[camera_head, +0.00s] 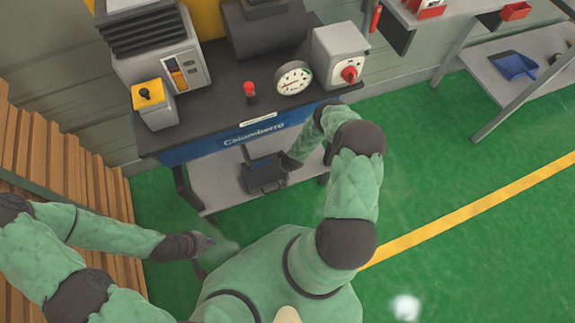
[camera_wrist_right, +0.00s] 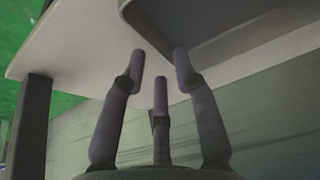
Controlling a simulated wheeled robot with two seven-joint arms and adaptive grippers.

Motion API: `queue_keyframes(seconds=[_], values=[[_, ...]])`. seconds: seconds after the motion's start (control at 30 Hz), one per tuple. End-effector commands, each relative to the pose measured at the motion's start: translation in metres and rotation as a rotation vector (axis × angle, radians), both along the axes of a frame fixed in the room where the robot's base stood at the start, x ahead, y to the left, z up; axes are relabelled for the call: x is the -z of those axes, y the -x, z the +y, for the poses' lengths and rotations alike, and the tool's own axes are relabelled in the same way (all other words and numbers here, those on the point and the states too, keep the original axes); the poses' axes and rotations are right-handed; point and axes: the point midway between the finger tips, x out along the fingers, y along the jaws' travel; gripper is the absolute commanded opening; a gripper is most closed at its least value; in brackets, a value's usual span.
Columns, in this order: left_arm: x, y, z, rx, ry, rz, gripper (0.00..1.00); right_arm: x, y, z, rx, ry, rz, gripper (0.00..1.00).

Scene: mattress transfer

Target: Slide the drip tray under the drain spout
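The dark grey drip tray (camera_head: 262,176) lies on the pale lower shelf of the bench. In the right wrist view the dark tray (camera_wrist_right: 225,22) fills the upper right, close to my fingertips. My right gripper (camera_head: 286,165) is at the tray's right side, its fingers spread in the wrist view (camera_wrist_right: 160,68). I cannot tell whether a fingertip touches the tray. I cannot clearly make out the drain spout under the bench top.
The bench (camera_head: 222,85) carries a gauge (camera_head: 293,78), machine housings and a red-topped button. Its dark legs stand beside the lower shelf (camera_head: 215,187). A wooden slat wall (camera_head: 70,160) is at left. A second shelf unit with a blue dustpan (camera_head: 515,66) is at right.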

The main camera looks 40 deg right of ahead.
Motion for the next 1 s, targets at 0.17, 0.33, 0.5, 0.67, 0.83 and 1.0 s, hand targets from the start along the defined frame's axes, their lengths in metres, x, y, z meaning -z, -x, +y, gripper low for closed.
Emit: queue_keyframes(seconds=[0.17,0.33,0.5,0.67,0.83,1.0], values=[[0.017,0.0,0.0,0.0,0.0,0.0,0.0,0.029,-0.01,-0.002,0.0,0.0,0.0,0.3],[0.024,0.0,0.0,0.0,0.0,0.0,0.0,0.042,-0.016,-0.004,0.0,0.0,0.0,0.3],[0.026,0.0,0.0,0.0,0.0,0.0,0.0,0.046,-0.019,-0.005,0.0,0.0,0.0,0.3],[0.026,0.0,0.0,0.0,0.0,0.0,0.0,0.046,-0.019,-0.005,0.0,0.0,0.0,0.3],[0.026,0.0,0.0,0.0,0.0,0.0,0.0,0.046,-0.019,-0.005,0.0,0.0,0.0,0.13],[0.026,0.0,0.0,0.0,0.0,0.0,0.0,0.046,-0.019,-0.005,0.0,0.0,0.0,0.0]])
